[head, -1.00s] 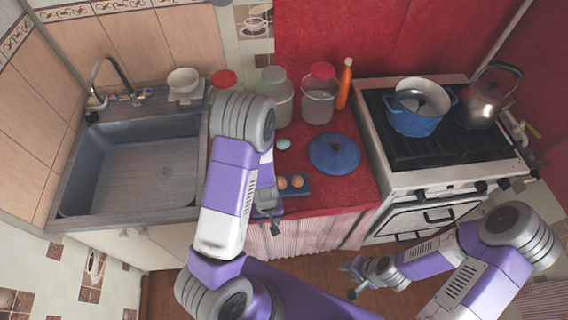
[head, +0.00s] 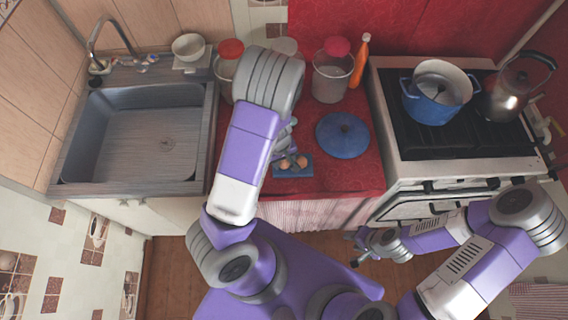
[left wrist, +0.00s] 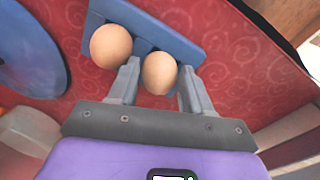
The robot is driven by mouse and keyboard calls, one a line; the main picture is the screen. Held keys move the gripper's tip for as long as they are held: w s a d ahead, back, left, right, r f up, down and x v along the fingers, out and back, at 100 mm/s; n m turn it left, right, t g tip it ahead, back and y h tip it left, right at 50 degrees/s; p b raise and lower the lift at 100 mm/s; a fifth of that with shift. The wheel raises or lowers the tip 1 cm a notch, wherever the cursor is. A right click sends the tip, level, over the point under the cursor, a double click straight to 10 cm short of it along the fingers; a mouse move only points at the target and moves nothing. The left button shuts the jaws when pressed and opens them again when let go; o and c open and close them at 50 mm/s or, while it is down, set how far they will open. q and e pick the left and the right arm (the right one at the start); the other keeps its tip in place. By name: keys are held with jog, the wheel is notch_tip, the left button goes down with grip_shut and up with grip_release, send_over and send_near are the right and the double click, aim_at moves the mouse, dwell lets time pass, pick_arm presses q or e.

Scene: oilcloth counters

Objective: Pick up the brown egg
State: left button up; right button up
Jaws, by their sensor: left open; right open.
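Two brown eggs sit in a small blue tray (head: 292,173) on the red counter. In the left wrist view one egg (left wrist: 159,73) lies between the fingertips of my open left gripper (left wrist: 160,68), and the other egg (left wrist: 110,46) lies just outside the left finger, on the tray (left wrist: 178,40). Whether a finger touches either egg I cannot tell. In the head view my left arm hides most of its gripper, with the eggs (head: 301,162) showing beside it. My right gripper (head: 358,247) is open and empty, low in front of the counter, away from the eggs.
A blue lid (head: 343,136) lies right of the tray. The sink (head: 135,140) is left; the stove with a blue pot (head: 437,98) and kettle (head: 508,95) is right.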

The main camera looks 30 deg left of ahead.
pick_arm(q)
jog(key=shift+f, duration=0.1)
jog(key=c, duration=0.3)
